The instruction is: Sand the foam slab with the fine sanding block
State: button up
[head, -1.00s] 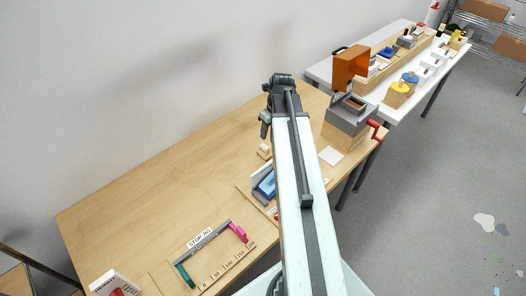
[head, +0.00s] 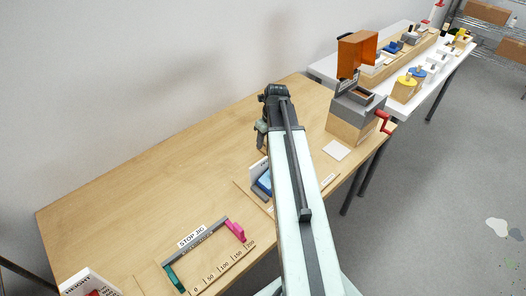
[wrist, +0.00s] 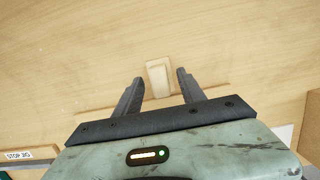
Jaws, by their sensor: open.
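My gripper (wrist: 160,84) is open, with its two dark fingers apart over the wooden table. A small pale tan block (wrist: 158,76) lies between and slightly beyond the fingertips in the wrist view; nothing is gripped. I cannot tell from its look whether it is the fine sanding block. In the head view my arm covers most of that area. A blue piece (head: 264,183) sits by a white upright card beside my arm, partly hidden; I cannot tell whether it is the foam slab.
A stop jig (head: 200,243) with green and pink ends lies at the front left. A grey-and-wood machine (head: 355,115) with an orange shield and red crank stands at the right. A white square (head: 336,149) lies before it. The table's left and back are clear.

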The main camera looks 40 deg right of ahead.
jog(key=shift+r, duration=0.1)
grip_shut()
jog(key=shift+r, duration=0.1)
notch_tip(320, 180, up, 6)
jog(key=p, duration=0.6)
notch_tip(320, 180, up, 7)
jog(key=p, duration=0.8)
notch_tip(320, 180, down, 8)
jog(key=b, duration=0.8)
jog(key=shift+r, duration=0.35)
